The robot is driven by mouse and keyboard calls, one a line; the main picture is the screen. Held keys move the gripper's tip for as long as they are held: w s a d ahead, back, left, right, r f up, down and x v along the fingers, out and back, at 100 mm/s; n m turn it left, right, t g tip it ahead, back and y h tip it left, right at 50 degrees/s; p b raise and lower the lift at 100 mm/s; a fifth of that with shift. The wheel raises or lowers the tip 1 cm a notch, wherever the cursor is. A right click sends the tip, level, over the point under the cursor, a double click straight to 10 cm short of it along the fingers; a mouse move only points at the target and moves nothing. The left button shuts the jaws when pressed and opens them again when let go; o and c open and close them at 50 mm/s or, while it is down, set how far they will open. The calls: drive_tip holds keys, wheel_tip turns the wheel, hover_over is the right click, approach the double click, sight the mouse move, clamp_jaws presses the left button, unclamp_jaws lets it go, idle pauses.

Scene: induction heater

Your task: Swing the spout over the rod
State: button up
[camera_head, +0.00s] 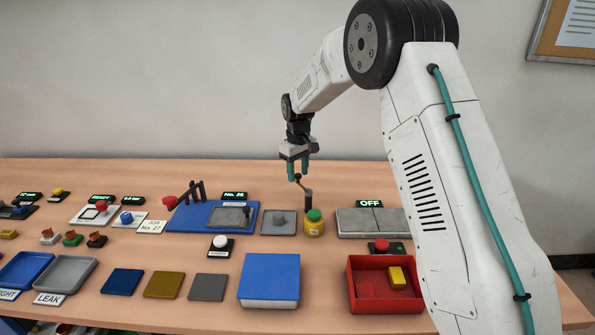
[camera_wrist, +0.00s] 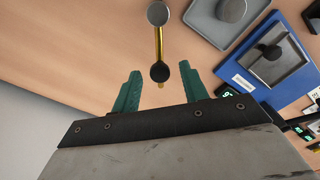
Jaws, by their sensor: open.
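In the wrist view the brass spout (camera_wrist: 159,42) runs from a grey round post top (camera_wrist: 157,13) to a dark ball knob (camera_wrist: 160,72). My gripper (camera_head: 298,172) is open, pointing down just above the spout. Its teal fingers (camera_wrist: 160,88) stand on both sides of the knob end, with visible gaps. A short dark rod-like piece (camera_wrist: 267,65) is in a grey tray on the blue base (camera_head: 190,218); I cannot tell if it is the rod.
A grey tray with a dark round piece (camera_head: 279,218) and a yellow, green-topped container (camera_head: 314,222) are beside the post. A grey two-part plate (camera_head: 372,222) lies to the right. A blue box (camera_head: 270,278) and red bin (camera_head: 358,300) stand in front. Black upright bars (camera_head: 193,190) rise at left.

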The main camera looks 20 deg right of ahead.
clamp_jaws()
